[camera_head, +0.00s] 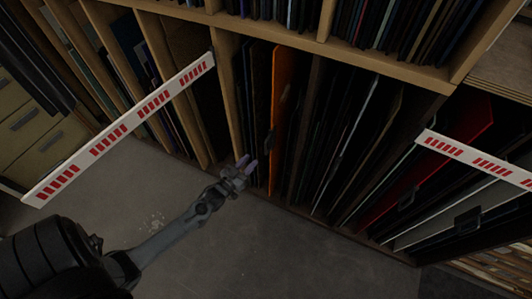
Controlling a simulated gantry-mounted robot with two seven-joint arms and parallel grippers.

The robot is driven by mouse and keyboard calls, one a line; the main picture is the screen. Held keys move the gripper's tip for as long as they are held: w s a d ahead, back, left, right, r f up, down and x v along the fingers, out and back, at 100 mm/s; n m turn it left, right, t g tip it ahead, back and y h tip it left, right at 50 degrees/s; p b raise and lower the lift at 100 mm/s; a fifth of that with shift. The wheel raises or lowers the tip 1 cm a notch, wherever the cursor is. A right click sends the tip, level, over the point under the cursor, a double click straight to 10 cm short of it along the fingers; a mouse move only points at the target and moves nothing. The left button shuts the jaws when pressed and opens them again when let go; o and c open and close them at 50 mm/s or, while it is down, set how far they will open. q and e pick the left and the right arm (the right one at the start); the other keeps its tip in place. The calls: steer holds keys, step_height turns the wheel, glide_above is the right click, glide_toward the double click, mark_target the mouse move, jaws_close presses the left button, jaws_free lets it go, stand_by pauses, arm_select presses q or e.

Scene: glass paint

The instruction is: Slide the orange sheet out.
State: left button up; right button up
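The orange sheet (276,105) stands upright in a lower slot of the wooden rack, among dark sheets. Its front edge shows from near the shelf above down towards the rack's base. My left gripper (247,166) is in front of the rack, low and a little left of the orange sheet's lower end. Its two purplish fingers look apart, with nothing visible between them. Whether they touch any sheet is hard to tell. My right gripper is not in view.
A white bar with red marks (125,127) crosses at the left, and another (478,160) at the right. Dark sheets (330,135) and a red sheet (445,150) stand to the right. Drawers (38,130) are far left. The grey floor (270,245) in front is clear.

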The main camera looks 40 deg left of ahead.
mark_target(266, 145)
arm_select(q)
steer(key=w+b, duration=0.1)
steer(key=w, duration=0.2)
steer(key=w+a+b, duration=0.1)
steer(key=w, duration=0.3)
steer(key=w+b, duration=0.1)
steer(key=w, duration=0.3)
steer(key=shift+a+f, duration=0.15)
steer(key=shift+f, duration=0.1)
steer(key=shift+c, duration=0.3)
jaws_close()
